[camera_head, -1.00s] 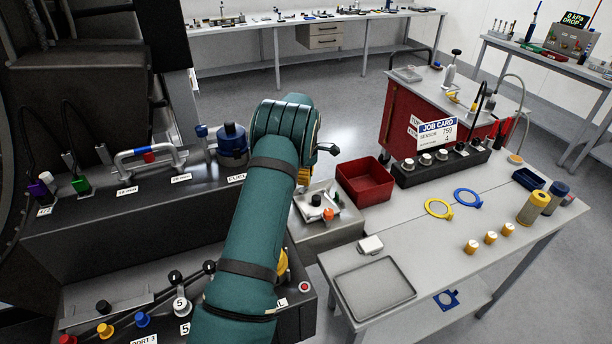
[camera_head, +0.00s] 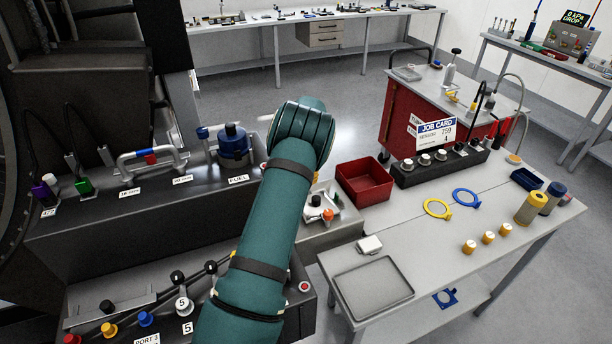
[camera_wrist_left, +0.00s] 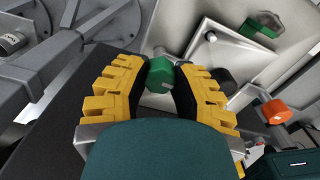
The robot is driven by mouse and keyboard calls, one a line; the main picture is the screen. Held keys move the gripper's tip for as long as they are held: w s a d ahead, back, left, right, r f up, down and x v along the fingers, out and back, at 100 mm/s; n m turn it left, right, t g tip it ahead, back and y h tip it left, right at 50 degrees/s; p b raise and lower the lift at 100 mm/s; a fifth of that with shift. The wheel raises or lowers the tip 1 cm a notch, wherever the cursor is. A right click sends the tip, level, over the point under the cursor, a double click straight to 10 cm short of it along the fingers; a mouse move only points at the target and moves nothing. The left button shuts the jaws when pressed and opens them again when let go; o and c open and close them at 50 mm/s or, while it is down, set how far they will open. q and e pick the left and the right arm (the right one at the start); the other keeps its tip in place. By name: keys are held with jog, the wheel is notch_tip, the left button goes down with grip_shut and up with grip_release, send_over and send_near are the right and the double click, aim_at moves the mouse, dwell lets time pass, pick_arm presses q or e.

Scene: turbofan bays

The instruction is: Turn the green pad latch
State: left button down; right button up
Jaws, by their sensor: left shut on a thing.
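In the left wrist view, a green block (camera_wrist_left: 160,72), which looks like the pad of the latch, sits between the yellow-backed fingers of my left gripper (camera_wrist_left: 161,78). The fingers are shut on its sides. A grey metal plate (camera_wrist_left: 222,50) lies behind it. A second green piece (camera_wrist_left: 258,27) shows on the far metal part at the upper right. In the head view my teal left arm covers the gripper and the held block. My right gripper is in neither view.
An orange knob (camera_wrist_left: 275,111) stands right of the gripper; it also shows in the head view (camera_head: 328,215). A blue fuel cap (camera_head: 232,141) is left of my arm. A red bin (camera_head: 364,180) and worktable (camera_head: 440,260) are to the right.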

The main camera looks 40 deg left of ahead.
pick_arm(q)
jog(key=shift+n, duration=0.5)
jog(key=c, duration=0.7)
grip_release()
jog(key=shift+r, duration=0.1)
notch_tip(320, 180, up, 12)
dwell(0.4)
